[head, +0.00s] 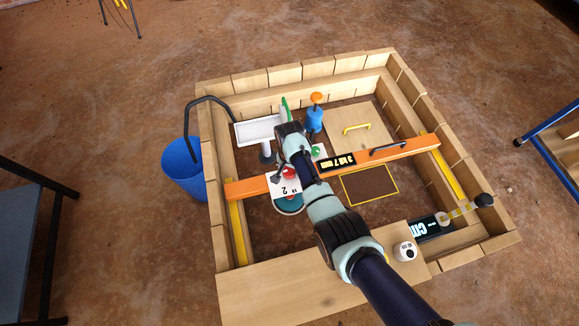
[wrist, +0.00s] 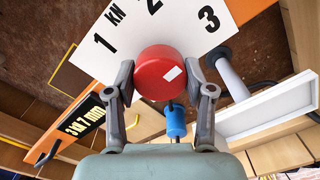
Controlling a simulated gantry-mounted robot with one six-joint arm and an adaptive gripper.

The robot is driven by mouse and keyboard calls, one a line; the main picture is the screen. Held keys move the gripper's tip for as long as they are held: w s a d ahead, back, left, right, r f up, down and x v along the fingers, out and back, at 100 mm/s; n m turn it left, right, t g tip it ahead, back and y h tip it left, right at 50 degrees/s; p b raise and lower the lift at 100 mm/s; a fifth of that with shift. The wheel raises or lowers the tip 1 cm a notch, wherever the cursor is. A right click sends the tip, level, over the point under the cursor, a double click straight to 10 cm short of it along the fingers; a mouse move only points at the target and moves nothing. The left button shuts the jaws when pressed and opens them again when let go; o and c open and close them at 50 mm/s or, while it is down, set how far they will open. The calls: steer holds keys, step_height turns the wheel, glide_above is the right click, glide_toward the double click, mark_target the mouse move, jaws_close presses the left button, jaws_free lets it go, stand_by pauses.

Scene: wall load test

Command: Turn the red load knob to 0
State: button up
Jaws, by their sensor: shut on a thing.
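The red load knob (wrist: 148,78) sits on a white dial plate (wrist: 180,38) printed with "kN", 1, 2 and 3. A small white mark on its face points right and slightly up in the wrist view; no 0 shows. My gripper (wrist: 161,73) is shut on the knob, one finger on each side. In the head view, the red knob (head: 290,173) is partly hidden by my gripper (head: 288,163), and the white plate (head: 286,188) lies on the orange beam.
The orange beam (head: 247,188) spans the timber frame and carries a black display (head: 337,163). A white tray (head: 258,130), a blue cylinder with an orange top (head: 315,120) and a wooden lid (head: 352,117) stand behind. A blue bucket (head: 182,170) is outside left.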

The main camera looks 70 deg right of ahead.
steer(key=n+p, duration=0.1)
steer(key=n, duration=0.3)
steer(key=shift+r+p, duration=0.15)
steer(key=shift+p, duration=0.25)
steer(key=n+p, duration=0.1)
steer(key=n, duration=0.4)
steer(key=shift+n, duration=0.3)
steer(key=n, duration=0.4)
steer(key=shift+n+p, duration=0.3)
steer(key=shift+p, duration=0.1)
steer(key=n, duration=0.4)
steer(key=shift+n, duration=0.3)
steer(key=n, duration=0.4)
steer(key=shift+p, duration=0.3)
steer(key=n, duration=0.8)
steer(key=shift+n, duration=2.2)
